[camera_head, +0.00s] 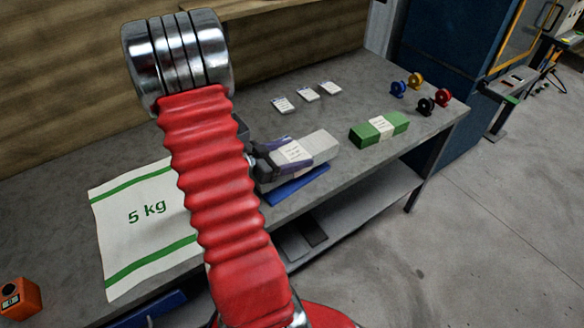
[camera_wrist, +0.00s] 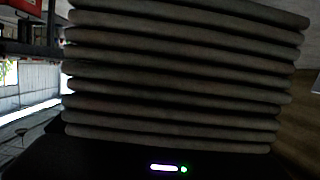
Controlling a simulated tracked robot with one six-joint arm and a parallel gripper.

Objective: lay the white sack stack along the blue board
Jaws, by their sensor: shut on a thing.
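The white sack stack (camera_head: 321,144), a pale block with a printed band, is in my gripper (camera_head: 292,152), whose dark fingers lie along its sides. The blue board (camera_head: 297,187) lies on the bench at the near side of the stack, and its visible strip runs roughly parallel to it. The stack hides part of the board, and I cannot tell whether they touch. In the wrist view, grey layers (camera_wrist: 180,85) fill most of the picture, apparently the stack close up in shadow.
A green banded bundle (camera_head: 362,135) lies to the right on the bench (camera_head: 345,85). Several coloured rolls (camera_head: 416,80) and white cards (camera_head: 308,95) are farther back. A "5 kg" sack (camera_head: 140,235) lies left, with an orange device (camera_head: 18,298) near it.

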